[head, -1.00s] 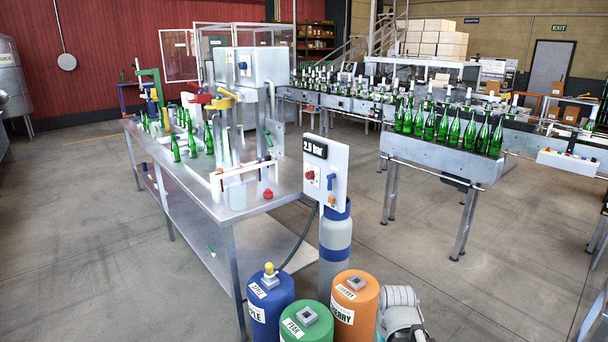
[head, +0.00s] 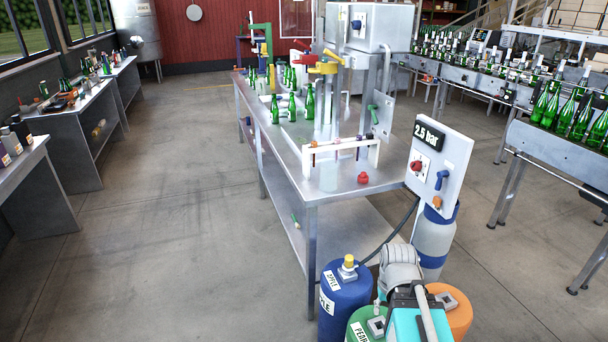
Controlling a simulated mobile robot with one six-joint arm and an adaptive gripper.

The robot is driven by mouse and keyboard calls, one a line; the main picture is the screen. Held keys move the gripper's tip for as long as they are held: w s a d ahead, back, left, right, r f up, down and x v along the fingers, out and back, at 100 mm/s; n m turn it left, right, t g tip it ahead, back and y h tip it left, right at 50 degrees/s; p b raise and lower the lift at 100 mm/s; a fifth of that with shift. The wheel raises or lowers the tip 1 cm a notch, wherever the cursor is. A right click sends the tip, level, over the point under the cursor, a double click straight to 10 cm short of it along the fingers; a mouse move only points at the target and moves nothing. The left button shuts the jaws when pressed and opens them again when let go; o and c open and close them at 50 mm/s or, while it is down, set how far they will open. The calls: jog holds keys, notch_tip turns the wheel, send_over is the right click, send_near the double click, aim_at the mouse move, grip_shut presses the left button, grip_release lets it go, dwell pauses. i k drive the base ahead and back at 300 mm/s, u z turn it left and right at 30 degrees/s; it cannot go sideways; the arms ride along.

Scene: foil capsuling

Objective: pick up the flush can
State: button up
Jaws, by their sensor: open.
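I cannot make out a can marked as the flush can in the head view. Three cans stand on the floor at the front end of the steel table. The blue can (head: 343,295) has an apple label and a yellow fitting on top. The green can (head: 362,328) has a pear label and is cut off by the lower picture edge. The orange can (head: 459,309) is partly hidden behind my arm. My arm shows at the bottom, in front of these cans. My gripper's fingers do not show.
The steel table (head: 287,165) carries green bottles (head: 292,107) and a filling machine (head: 368,28). A pressure panel (head: 439,165) stands at its corner above a grey-blue cylinder (head: 433,240). Benches (head: 75,110) line the left wall. The floor between is clear.

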aim_at(329, 176)
jog(key=u, duration=0.25)
jog(key=i, duration=0.6)
jog(key=u, duration=0.95)
jog(key=i, duration=0.55)
jog(key=u, duration=0.15)
